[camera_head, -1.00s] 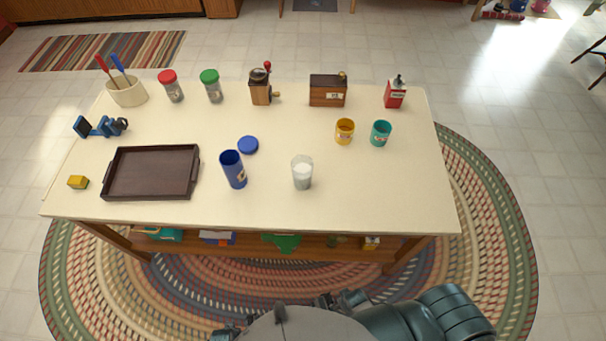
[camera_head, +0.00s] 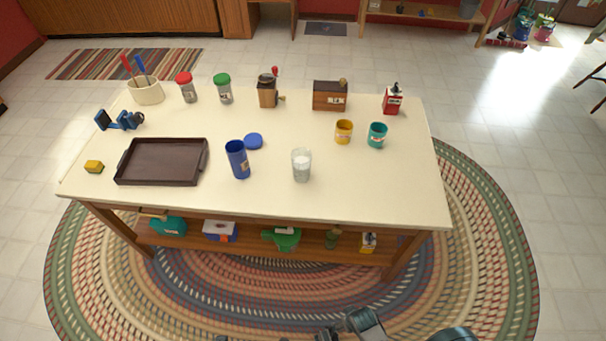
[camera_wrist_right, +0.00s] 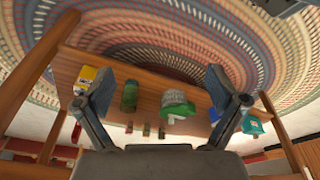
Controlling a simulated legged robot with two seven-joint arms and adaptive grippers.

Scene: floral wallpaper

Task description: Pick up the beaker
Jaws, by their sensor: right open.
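The beaker (camera_head: 301,166) is a clear glass with whitish contents or a whitish look. It stands upright near the front edge of the cream tabletop (camera_head: 380,195), right of the blue cup. My right gripper (camera_wrist_right: 160,92) is open and empty in the right wrist view, facing the table's lower shelf. In the head view part of my right arm (camera_head: 364,325) shows at the bottom edge, below and apart from the table. Only a dark sliver at the bottom edge may be my left gripper (camera_head: 222,338); its jaws are hidden.
A blue cup (camera_head: 237,159) and blue lid (camera_head: 253,141) are left of the beaker. A yellow mug (camera_head: 343,131) and teal mug (camera_head: 377,134) stand behind right. A dark tray (camera_head: 162,162) is at left. The lower shelf (camera_head: 310,242) holds several items. The table's front right is clear.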

